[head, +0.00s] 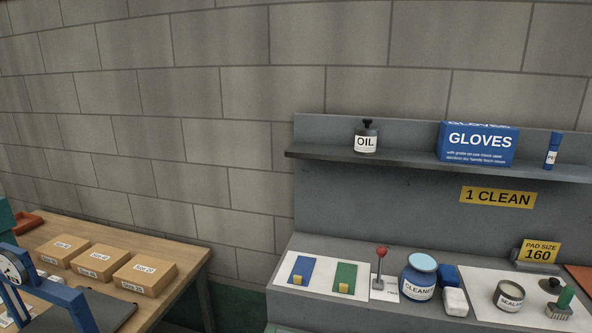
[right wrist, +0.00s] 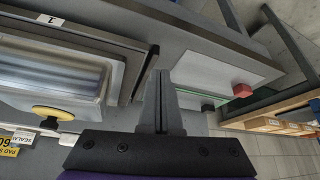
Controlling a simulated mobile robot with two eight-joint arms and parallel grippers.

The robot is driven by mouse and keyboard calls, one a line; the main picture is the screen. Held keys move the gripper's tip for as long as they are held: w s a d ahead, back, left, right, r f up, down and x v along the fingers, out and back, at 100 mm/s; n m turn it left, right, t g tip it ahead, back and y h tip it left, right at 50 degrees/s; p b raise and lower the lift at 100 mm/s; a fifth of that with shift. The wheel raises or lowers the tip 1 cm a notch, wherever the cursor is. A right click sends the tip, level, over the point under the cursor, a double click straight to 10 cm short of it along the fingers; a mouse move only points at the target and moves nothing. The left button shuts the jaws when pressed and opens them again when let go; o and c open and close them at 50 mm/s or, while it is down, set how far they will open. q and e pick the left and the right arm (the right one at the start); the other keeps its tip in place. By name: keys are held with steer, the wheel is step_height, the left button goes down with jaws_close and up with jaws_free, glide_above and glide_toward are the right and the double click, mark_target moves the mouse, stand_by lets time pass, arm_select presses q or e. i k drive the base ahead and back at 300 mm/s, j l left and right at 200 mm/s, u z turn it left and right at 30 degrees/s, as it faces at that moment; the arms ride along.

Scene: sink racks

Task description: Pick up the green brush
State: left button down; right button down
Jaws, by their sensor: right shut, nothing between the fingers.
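The green brush (head: 566,297) stands at the far right of the bench in the head view, with a green handle above a block of pale bristles. It is beside the sealant tin (head: 509,296) on a white mat. I cannot make out the brush in the right wrist view. My right gripper (right wrist: 160,78) shows in the right wrist view with its fingers together and nothing between them, over the grey bench. It is outside the head view, and my left gripper is in neither view.
A blue cleaner jar (head: 419,277) and a red-knobbed lever (head: 381,267) stand left of the mat. A shelf (head: 400,161) overhangs the bench with an oil can (head: 366,138) and a gloves box (head: 478,144). The wrist view shows a metal basin (right wrist: 50,75) beside my fingers.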

mark_target(561, 310)
steer(key=z, duration=1.8)
